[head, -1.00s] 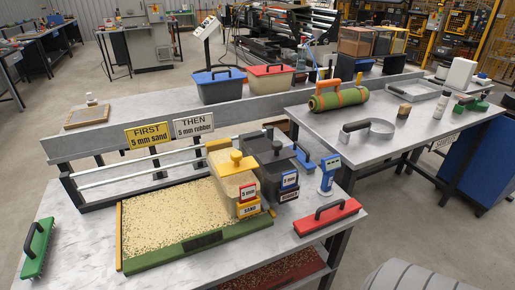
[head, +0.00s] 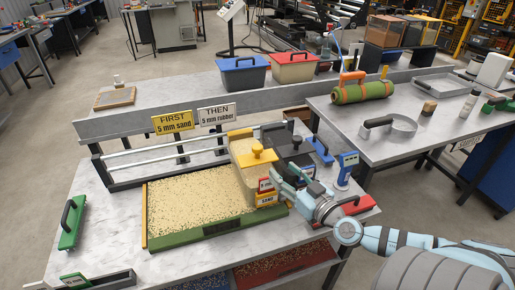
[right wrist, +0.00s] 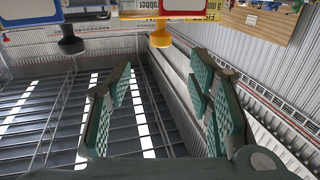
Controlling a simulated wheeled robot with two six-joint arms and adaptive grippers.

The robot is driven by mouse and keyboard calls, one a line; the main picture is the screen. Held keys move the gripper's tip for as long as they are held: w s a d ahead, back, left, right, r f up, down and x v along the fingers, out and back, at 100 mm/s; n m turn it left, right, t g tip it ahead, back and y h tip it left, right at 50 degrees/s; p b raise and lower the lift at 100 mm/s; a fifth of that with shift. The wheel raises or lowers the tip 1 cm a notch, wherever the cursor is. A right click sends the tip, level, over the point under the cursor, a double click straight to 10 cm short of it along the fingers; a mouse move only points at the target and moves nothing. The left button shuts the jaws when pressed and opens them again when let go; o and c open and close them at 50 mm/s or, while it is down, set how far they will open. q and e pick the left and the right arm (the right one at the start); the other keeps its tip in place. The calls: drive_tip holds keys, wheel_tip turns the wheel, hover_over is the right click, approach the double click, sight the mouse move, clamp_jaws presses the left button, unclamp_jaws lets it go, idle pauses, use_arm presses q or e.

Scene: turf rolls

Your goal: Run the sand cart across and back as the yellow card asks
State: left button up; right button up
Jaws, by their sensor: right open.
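The yellow card (head: 172,123) reads "FIRST 5 mm sand". Beside it, a white card (head: 217,115) reads "THEN 5 mm rubber". The sand cart (head: 245,160) has a yellow lid and knob and stands at the right end of the sand-covered turf tray (head: 145,215). The cart's yellow knob (right wrist: 160,38) shows in the right wrist view. The dark rubber cart (head: 290,147) stands just right of it. My right gripper (head: 284,184) is open and empty, in front of the carts, partly covering the rubber cart's front and labels. My left gripper is not in view.
A red-handled float (head: 362,206) lies partly behind my right wrist. A blue gauge (head: 347,168) stands behind it. A green float (head: 72,222) lies at the left. Rails (head: 110,155) run behind the tray. The bench is bare between the green float and tray.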

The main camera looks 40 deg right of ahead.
sight(260, 151)
drive_tip(key=w+p, duration=0.1)
drive_tip(key=w, duration=0.4)
drive_tip(key=w+p, duration=0.1)
drive_tip(key=w, duration=0.2)
drive_tip(key=shift+w+d+r+p, duration=0.15)
drive_tip(key=shift+d+r+p, duration=0.15)
drive_tip(key=shift+r, duration=0.05)
drive_tip(key=w, duration=0.5)
drive_tip(key=shift+w+d+f+b, duration=0.15)
drive_tip(key=shift+w+f+b, duration=0.15)
drive_tip(key=shift+f+b, duration=0.1)
drive_tip(key=shift+r, duration=0.1)
clamp_jaws()
